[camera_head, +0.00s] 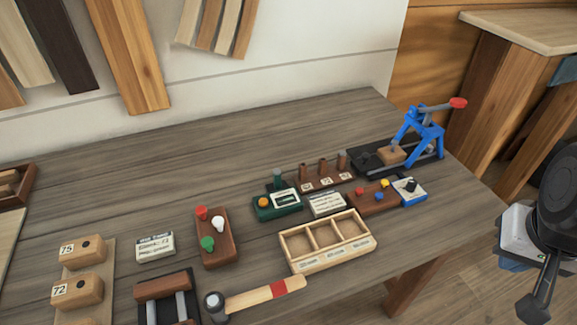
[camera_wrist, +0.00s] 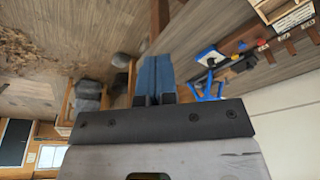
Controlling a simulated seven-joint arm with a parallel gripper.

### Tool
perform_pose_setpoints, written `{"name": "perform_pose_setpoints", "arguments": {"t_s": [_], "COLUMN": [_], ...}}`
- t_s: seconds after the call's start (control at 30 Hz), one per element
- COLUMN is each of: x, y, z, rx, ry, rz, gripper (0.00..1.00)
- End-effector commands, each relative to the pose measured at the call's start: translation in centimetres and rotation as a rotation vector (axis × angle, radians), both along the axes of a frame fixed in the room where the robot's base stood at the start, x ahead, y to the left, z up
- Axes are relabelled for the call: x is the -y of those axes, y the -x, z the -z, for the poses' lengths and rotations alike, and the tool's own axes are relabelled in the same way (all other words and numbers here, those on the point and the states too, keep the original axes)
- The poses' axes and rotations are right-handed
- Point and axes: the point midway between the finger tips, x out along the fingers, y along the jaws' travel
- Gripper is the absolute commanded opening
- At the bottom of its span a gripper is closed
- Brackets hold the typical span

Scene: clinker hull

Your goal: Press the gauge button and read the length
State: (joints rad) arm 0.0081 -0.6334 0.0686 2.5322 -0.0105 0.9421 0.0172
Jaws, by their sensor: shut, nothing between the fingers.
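The gauge (camera_head: 277,206) is a small green box near the middle of the bench. It has an orange round button (camera_head: 263,202) on its left and a pale display window (camera_head: 285,198) beside it. The reading on the display is too small to make out. A grey-green post stands at its back. My gripper, with blue fingers, shows in the wrist view (camera_wrist: 154,78); the fingers are together and empty. In the head view my arm's end is at the right, off the bench edge and well apart from the gauge. I cannot pick out the gauge in the wrist view.
A three-compartment wooden tray (camera_head: 333,262) lies in front of the gauge, with a printed card (camera_head: 326,205) to its right. A blue lever press (camera_head: 421,133) stands at the far right.

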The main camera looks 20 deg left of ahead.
Motion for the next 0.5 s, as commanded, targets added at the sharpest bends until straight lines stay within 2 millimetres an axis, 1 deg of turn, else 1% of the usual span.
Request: {"name": "perform_pose_setpoints", "arguments": {"t_s": [0.27,0.5], "x": [-0.06,-0.53], "y": [-0.1,-0.92], "z": [0.0,0.07], "rx": [0.001,0.005], "ry": [0.004,0.04], "rz": [-0.007,-0.075], "gripper": [0.0,0.0]}}
